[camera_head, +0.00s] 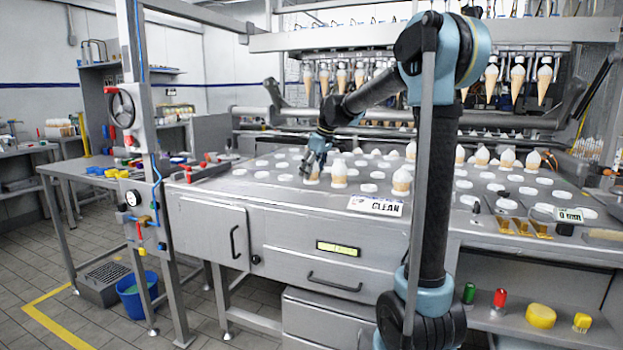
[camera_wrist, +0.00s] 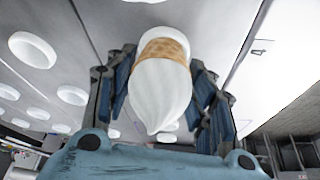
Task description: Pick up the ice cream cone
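An ice cream cone with a white swirl and a tan waffle band (camera_wrist: 160,90) is between the fingers of my gripper (camera_wrist: 163,62) in the wrist view. One finger is on each side, close to the waffle part; I cannot tell whether they press on it. In the head view my gripper (camera_head: 314,168) is low over the steel worktop, pointing down, and mostly hides this cone. Another cone (camera_head: 339,175) stands upright just to its right, and a further cone (camera_head: 401,181) stands farther right.
The steel worktop (camera_head: 290,208) has rows of round white holders (camera_head: 369,188). More cones (camera_head: 507,160) stand at the right, and several hang from the machine (camera_head: 517,75) behind. A "CLEAN" sign (camera_head: 376,206) lies at the front edge. A steel post (camera_head: 146,130) rises at left.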

